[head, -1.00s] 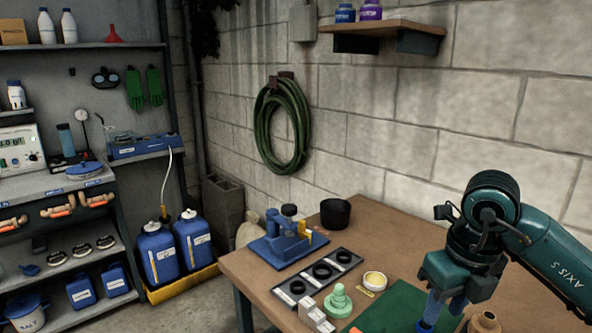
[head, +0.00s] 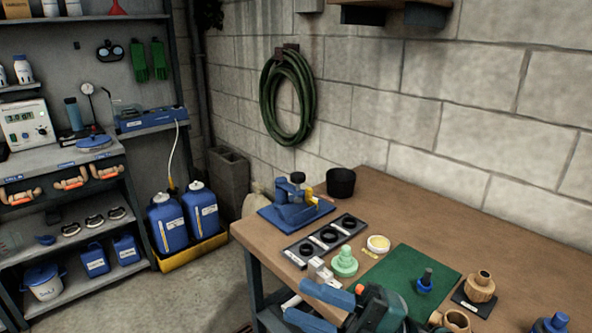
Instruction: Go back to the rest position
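My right gripper (head: 296,298) is low at the bottom of the head view, by the table's near edge. Its two blue fingers point left and stand apart, so it is open. A small pale thing shows near the fingertips; I cannot tell what it is or whether it lies between them. My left gripper is not in view. A small blue piece with a dark top (head: 425,282) stands upright on the green mat (head: 388,272), apart from my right gripper.
The brown table (head: 400,205) holds a blue clamp fixture (head: 296,205), a black tray with rings (head: 326,239), a light green stepped part (head: 344,262), a yellowish dish (head: 378,244) and a tan fitting (head: 480,287). Blue jugs (head: 168,224) stand in a yellow tray left. Floor between is clear.

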